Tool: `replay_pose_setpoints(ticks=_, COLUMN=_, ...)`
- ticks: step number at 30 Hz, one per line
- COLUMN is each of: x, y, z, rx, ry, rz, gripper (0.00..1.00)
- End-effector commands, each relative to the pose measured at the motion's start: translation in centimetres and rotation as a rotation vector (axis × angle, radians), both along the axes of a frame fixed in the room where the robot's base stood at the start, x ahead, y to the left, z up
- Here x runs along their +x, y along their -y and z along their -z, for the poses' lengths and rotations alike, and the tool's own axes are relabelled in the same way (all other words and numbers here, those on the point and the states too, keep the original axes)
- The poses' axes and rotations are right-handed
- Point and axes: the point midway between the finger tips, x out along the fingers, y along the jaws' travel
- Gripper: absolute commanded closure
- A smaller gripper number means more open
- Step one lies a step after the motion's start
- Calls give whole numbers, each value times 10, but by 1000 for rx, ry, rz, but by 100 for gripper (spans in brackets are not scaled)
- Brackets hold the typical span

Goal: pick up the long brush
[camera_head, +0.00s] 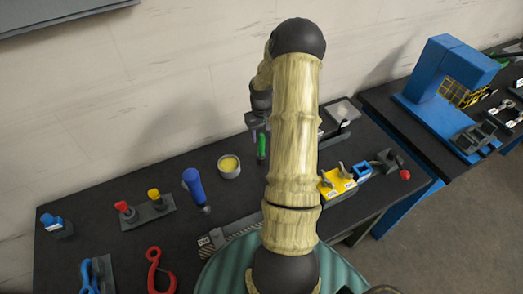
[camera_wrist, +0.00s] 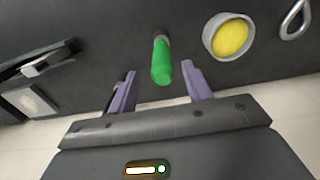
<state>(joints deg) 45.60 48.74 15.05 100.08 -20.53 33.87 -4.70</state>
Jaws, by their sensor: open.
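A green-handled tool (camera_head: 262,146), which looks like the long brush, is by the back of the dark table. Its green handle (camera_wrist: 162,62) also shows in the wrist view, pointing toward the camera, with a dark narrower end beyond it. My gripper (camera_wrist: 159,76) is open. Its two purple-grey fingers are on either side of the handle, with a gap on each side. The handle's lower end and bristles cannot be made out. In the head view my gripper (camera_head: 257,121) is partly hidden by my arm.
A round tin with yellow contents (camera_head: 229,167) stands left of the green tool; it also shows in the wrist view (camera_wrist: 230,38). A blue-handled tool (camera_head: 195,187) is farther left. A yellow block (camera_head: 338,183) is to the right. The wall is close behind.

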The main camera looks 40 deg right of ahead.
Motion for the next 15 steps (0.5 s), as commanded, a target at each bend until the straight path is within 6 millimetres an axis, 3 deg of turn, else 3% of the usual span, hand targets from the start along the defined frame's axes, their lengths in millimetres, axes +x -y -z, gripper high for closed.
replay_pose_setpoints(ticks=9, x=-3, y=-5, z=36, rx=2, ry=-3, rz=-1, gripper=50)
replay_pose_setpoints(ticks=15, x=-2, y=-4, z=41, rx=-1, ry=0, rz=-2, gripper=50)
